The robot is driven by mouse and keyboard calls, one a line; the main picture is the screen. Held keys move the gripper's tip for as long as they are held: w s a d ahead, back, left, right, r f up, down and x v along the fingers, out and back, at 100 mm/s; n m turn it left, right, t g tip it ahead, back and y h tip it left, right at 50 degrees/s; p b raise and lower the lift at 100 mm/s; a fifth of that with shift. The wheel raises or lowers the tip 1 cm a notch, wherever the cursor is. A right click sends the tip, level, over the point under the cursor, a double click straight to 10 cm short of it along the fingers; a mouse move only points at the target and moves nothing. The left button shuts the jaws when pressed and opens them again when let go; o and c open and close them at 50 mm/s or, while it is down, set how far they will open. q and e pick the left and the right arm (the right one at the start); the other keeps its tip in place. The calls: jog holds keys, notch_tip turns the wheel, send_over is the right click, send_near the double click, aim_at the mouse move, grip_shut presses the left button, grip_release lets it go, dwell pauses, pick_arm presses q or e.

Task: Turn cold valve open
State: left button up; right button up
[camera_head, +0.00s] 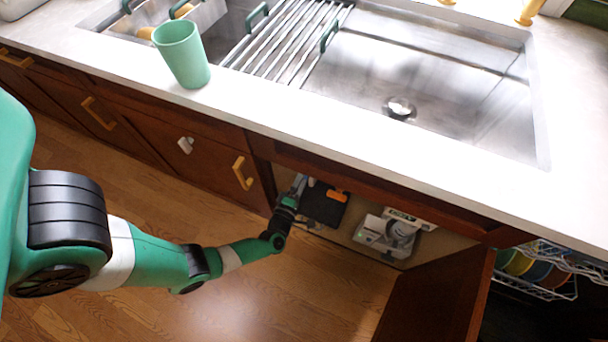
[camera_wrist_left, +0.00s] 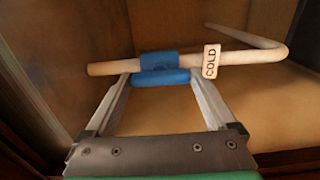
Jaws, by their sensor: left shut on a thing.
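The cold valve shows in the left wrist view as a blue body on a pale pipe (camera_wrist_left: 250,57), with a blue handle (camera_wrist_left: 160,77) just below it. The handle lies roughly along the pipe. A white tag reading COLD (camera_wrist_left: 211,61) hangs on the pipe to the right of the valve. My left gripper (camera_wrist_left: 158,80) is shut on the handle, one finger at each end of it. In the head view my left gripper (camera_head: 298,184) reaches into the open cabinet under the sink; the valve is hidden there. My right gripper is not in view.
The open cabinet door (camera_head: 435,297) stands to the right of my arm. A black item (camera_head: 324,205) and a white box (camera_head: 393,234) are inside the cabinet. A dish rack (camera_head: 540,272) is at the far right. A green cup (camera_head: 182,55) stands on the counter (camera_head: 330,125).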

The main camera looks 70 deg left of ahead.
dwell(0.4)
pick_arm(q)
jog(key=o, duration=1.1)
jog(key=shift+c, duration=0.2)
jog(key=p+v, duration=0.3)
jog(key=v, duration=0.8)
jog(key=shift+s+d, duration=0.2)
jog(key=shift+d, duration=0.1)
